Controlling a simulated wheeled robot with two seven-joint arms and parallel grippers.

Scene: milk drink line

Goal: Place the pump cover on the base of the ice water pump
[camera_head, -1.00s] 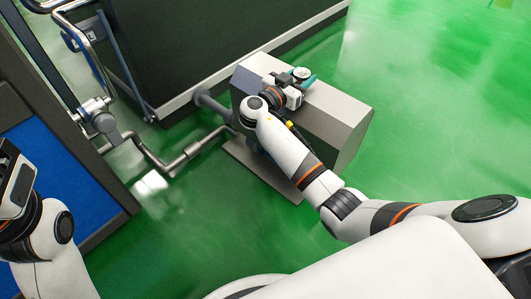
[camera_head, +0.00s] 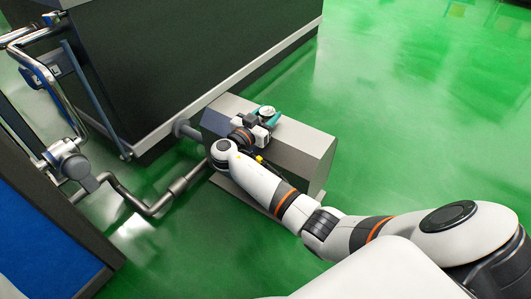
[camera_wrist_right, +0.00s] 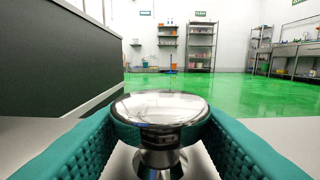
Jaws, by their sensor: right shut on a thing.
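The pump cover (camera_head: 307,157) is a grey, box-like hood with a round silver knob (camera_head: 267,109) on top. In the head view it stands over the flat base plate (camera_head: 224,183), whose near left edge shows beneath it. The cover looks level; I cannot tell whether it touches the base. My right gripper (camera_head: 266,114) is shut on the knob from the near side. In the right wrist view its teal fingers flank the shiny knob (camera_wrist_right: 160,107). The pump under the cover is hidden. My left gripper is out of view.
A metal pipe (camera_head: 160,205) runs along the left of the cover, with a pipe stub (camera_head: 186,129) behind it. A large dark unit (camera_head: 190,60) stands behind, and a blue-sided unit (camera_head: 40,240) at the left. The green floor (camera_head: 420,130) is clear at the right.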

